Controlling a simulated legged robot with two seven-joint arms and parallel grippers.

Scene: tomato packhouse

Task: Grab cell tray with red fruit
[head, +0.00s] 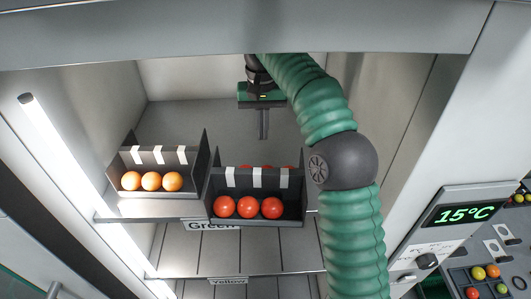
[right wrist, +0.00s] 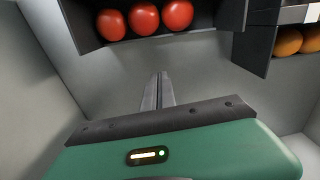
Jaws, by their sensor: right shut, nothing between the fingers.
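A dark cell tray with red fruit (head: 297,214) stands on the cabinet shelf, its front row showing three red tomatoes (head: 248,207); more red fruit shows partly behind its divider. The tray also shows at the top of the right wrist view (right wrist: 88,38). My right gripper (head: 263,136) is shut and empty, behind the tray and above the shelf, apart from it. In the right wrist view its closed fingers (right wrist: 160,78) point toward the tray's red fruit with a gap between. My left gripper is not in view.
A second dark tray with orange fruit (head: 151,181) stands just left of the red one. A shelf label reads "Green" (head: 213,226), and a lower one "Yellow" (head: 228,282). A lit tube (head: 65,150) and cabinet walls bound the space. A panel (head: 459,214) reads 15°C at right.

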